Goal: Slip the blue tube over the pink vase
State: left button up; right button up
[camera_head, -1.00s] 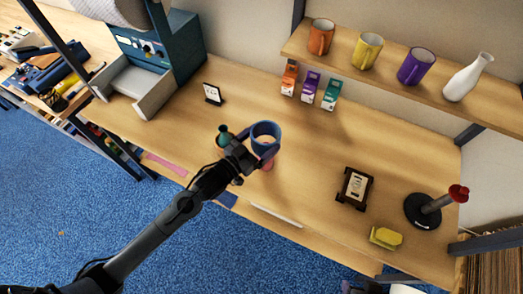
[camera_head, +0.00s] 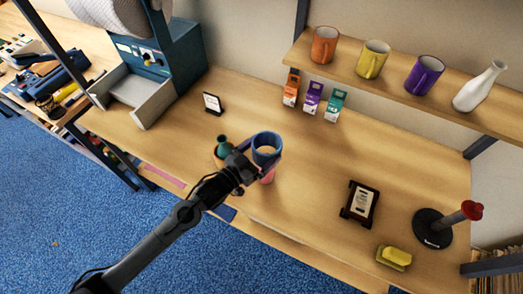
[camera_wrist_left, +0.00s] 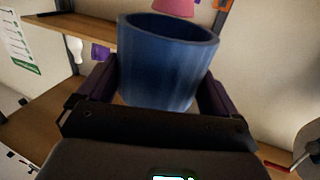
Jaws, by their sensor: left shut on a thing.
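The blue tube (camera_head: 267,138) is held by my left gripper (camera_head: 257,164), whose jaws are shut on it; the tube stands above the table with its open top visible. It fills the middle of the left wrist view (camera_wrist_left: 165,75), between the two fingers. A part of the pink vase (camera_head: 268,176) shows just below the tube in the head view, and a pink piece shows beyond the tube's rim in the wrist view (camera_wrist_left: 175,7). The rest of the vase is hidden, and I cannot tell whether its end is inside the tube. My right gripper is not in view.
A framed sign (camera_head: 359,204), a yellow object (camera_head: 394,256) and a black stand (camera_head: 432,228) are at right. A shelf (camera_head: 390,88) with mugs and a white vase is behind. The middle table is clear.

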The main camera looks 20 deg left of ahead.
aim_at(257, 162)
pick_arm(q)
jog(key=shift+f+b, duration=0.8)
jog(key=shift+f, duration=0.75)
jog(key=shift+f+b, duration=2.25)
jog(key=shift+f, duration=1.45)
jog(key=o, duration=0.7)
jog(key=shift+c, duration=0.2)
notch_tip(257, 162, up, 3)
jog(key=p, duration=0.2)
jog(key=shift+f+p, duration=0.15)
jog(key=shift+p, duration=0.15)
notch_tip(257, 162, up, 7)
jog(key=p, duration=0.7)
